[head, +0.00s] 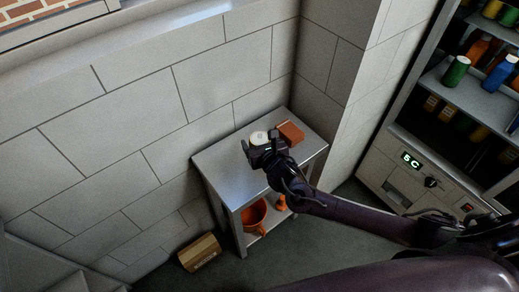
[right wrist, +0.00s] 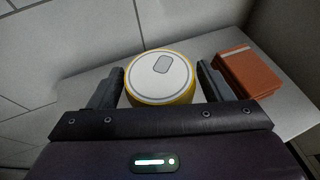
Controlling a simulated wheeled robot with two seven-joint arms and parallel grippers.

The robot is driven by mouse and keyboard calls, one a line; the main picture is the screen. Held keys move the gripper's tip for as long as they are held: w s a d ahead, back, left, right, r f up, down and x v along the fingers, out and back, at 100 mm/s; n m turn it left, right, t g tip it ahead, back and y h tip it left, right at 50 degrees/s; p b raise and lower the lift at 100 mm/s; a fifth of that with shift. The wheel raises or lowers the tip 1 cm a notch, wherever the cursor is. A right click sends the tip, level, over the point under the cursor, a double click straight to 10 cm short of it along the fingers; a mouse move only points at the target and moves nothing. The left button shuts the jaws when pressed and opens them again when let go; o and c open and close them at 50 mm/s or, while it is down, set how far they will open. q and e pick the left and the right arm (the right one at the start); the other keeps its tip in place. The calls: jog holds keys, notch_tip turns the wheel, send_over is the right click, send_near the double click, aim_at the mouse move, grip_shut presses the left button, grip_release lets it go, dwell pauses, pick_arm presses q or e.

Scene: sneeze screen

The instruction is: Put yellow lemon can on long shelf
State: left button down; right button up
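The yellow lemon can (head: 259,138) stands upright on a small metal table (head: 222,160) against the wall. In the right wrist view the can (right wrist: 161,78) shows a pale round lid with a grey tab and a yellow rim. My right gripper (head: 261,146) is at the can. Its two fingers (right wrist: 160,85) stand apart, one on each side of the can, with little or no gap. I see no clear grip. My left gripper is not in view. Which surface is the long shelf, I cannot tell.
An orange-brown box (head: 290,133) lies beside the can. A lower shelf holds an orange pot (head: 255,215) and a small orange item (head: 281,203). A cardboard box (head: 199,252) is on the floor. A cabinet (head: 403,180) at right has shelves (head: 440,88) of cans and bottles.

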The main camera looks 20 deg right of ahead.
jog(key=c, duration=0.9)
jog(key=shift+r, duration=0.1)
jog(key=shift+c, duration=1)
jog(key=shift+r, duration=0.1)
